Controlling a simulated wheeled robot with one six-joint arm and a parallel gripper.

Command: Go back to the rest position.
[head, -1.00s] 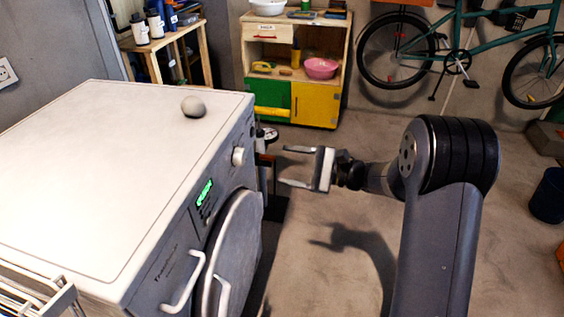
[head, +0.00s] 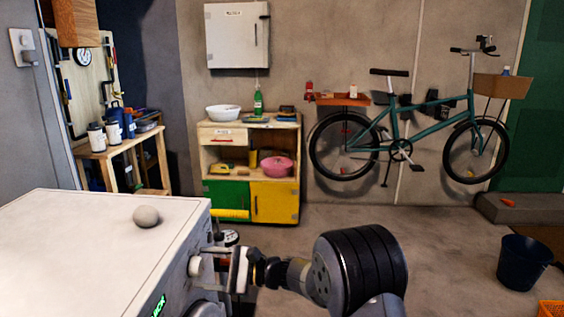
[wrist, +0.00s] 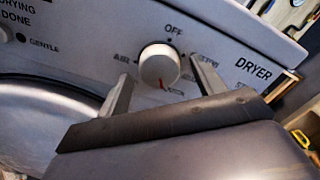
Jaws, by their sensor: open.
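My gripper (head: 210,268) is open at the front of the white dryer (head: 85,240), close to its round white knob (head: 194,265). In the wrist view, the knob (wrist: 159,66) appears between the two open fingers (wrist: 160,76), with gaps on both sides. Its red mark points down, and the words OFF and AIR are printed around it. Nothing is held. I cannot tell how far the fingertips are from the panel. The dryer door (wrist: 45,115) shows at left in the wrist view.
A round grey stone-like object (head: 146,216) lies on the dryer top. A bicycle (head: 400,130) hangs on the wall, and a dark blue bucket (head: 523,262) stands at right. The floor between is clear.

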